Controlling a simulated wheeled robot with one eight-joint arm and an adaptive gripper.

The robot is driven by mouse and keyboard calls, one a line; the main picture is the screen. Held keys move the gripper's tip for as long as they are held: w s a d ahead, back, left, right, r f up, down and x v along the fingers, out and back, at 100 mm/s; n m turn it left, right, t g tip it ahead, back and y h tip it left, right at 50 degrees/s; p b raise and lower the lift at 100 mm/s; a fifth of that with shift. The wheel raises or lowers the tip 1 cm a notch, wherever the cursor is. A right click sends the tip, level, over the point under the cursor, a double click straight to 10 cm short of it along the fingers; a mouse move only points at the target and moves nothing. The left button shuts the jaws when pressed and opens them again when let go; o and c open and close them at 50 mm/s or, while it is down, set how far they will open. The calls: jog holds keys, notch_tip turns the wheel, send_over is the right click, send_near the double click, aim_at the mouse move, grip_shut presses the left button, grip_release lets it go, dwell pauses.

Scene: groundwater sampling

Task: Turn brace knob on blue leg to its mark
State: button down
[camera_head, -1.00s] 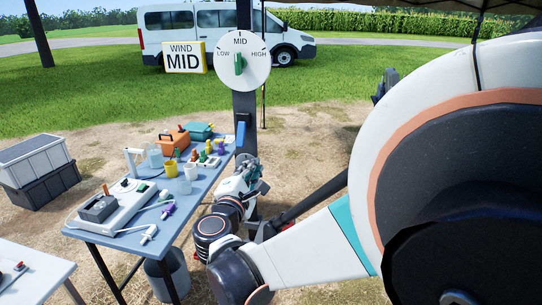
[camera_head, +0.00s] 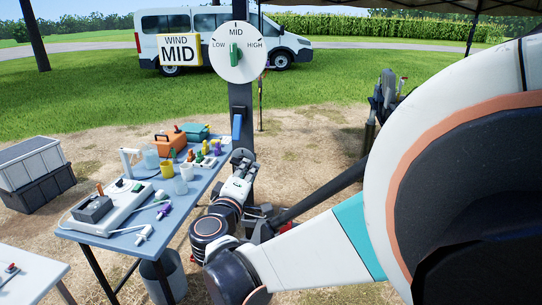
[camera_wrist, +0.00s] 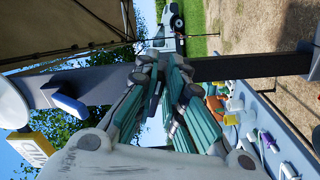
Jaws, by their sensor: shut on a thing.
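A white dial (camera_head: 250,62) marked LOW, MID and HIGH is on a dark upright post (camera_head: 240,98). Its green knob (camera_head: 234,54) stands upright, pointing to MID. A blue handle (camera_head: 237,127) sits lower on the post. It also shows in the wrist view (camera_wrist: 68,104), left of my fingers. My gripper (camera_head: 243,158) is below the blue handle, in front of the post. In the wrist view my gripper (camera_wrist: 162,72) has its fingers drawn together before the post. What is between the fingertips is hidden. The dial's edge (camera_wrist: 10,105) shows at the far left there.
A yellow-edged sign (camera_head: 180,52) reads WIND MID. A blue table (camera_head: 200,182) left of my arm holds cups, an orange box and sampling gear. A bucket (camera_head: 165,278) stands under it. Grey bins (camera_head: 35,175) are farther left.

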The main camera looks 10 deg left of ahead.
jog(key=shift+a+f+m, duration=0.1)
jog(key=shift+f+m, duration=0.15)
jog(key=shift+m, duration=0.65)
jog(key=m, duration=0.2)
jog(key=m+b, duration=0.1)
jog(key=m, duration=0.1)
jog(key=a+f+m+b, duration=0.1)
jog(key=shift+m, duration=0.4)
jog(key=m, duration=0.3)
jog(key=a+m, duration=0.1)
jog(key=m, duration=0.1)
jog(key=shift+w+a+f+m+b, duration=0.1)
jog(key=shift+a+f+m+b, duration=0.05)
jog(key=shift+m+b, duration=0.25)
